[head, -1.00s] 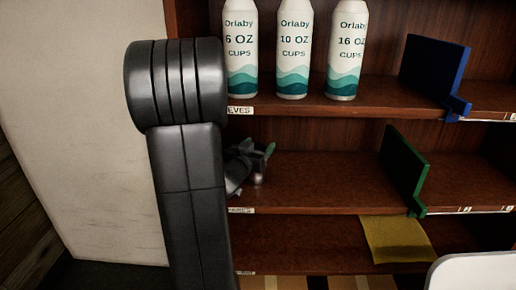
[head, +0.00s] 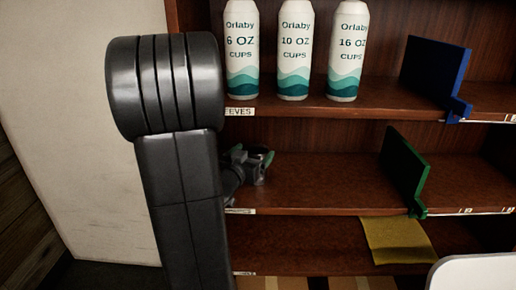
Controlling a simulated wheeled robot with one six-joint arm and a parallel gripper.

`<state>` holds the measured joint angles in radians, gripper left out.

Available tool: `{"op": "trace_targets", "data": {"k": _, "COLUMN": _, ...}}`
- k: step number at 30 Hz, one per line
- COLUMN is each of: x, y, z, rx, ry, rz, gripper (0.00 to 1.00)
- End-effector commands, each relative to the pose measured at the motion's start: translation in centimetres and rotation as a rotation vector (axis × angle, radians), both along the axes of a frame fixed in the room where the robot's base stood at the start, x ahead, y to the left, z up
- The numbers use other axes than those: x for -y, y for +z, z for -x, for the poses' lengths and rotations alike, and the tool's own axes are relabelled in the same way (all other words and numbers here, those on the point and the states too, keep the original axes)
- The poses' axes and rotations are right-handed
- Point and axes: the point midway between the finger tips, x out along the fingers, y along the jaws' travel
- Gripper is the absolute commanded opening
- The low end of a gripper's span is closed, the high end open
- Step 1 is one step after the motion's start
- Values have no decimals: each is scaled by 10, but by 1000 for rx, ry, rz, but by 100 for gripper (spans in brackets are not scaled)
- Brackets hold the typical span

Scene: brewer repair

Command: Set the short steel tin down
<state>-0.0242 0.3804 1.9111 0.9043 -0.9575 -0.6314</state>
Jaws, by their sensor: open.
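My gripper (head: 255,163) shows just right of my dark arm, at the left part of the middle shelf (head: 320,180). Its fingers have green on them and stand apart, with nothing visible between them. I cannot make out the short steel tin in the head view. My arm covers the left end of the shelf, so whatever stands there is hidden.
Three white cup sleeves (head: 294,55) stand on the shelf above. A green divider (head: 405,170) stands on the middle shelf, a blue divider (head: 435,75) above. The middle shelf is bare between gripper and green divider.

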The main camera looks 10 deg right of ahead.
Motion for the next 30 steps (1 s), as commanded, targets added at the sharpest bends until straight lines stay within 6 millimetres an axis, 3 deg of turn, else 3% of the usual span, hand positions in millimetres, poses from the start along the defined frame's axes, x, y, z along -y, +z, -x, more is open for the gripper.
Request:
{"op": "trace_targets", "data": {"k": 6, "x": -30, "y": 0, "z": 37, "rx": 0, "ry": 5, "rz": 0, "gripper": 85}}
{"op": "trace_targets", "data": {"k": 12, "x": -44, "y": 0, "z": 54, "rx": 0, "ry": 2, "rz": 0, "gripper": 85}}
{"op": "trace_targets", "data": {"k": 30, "x": -46, "y": 0, "z": 58, "rx": -1, "ry": 0, "rz": 1, "gripper": 85}}
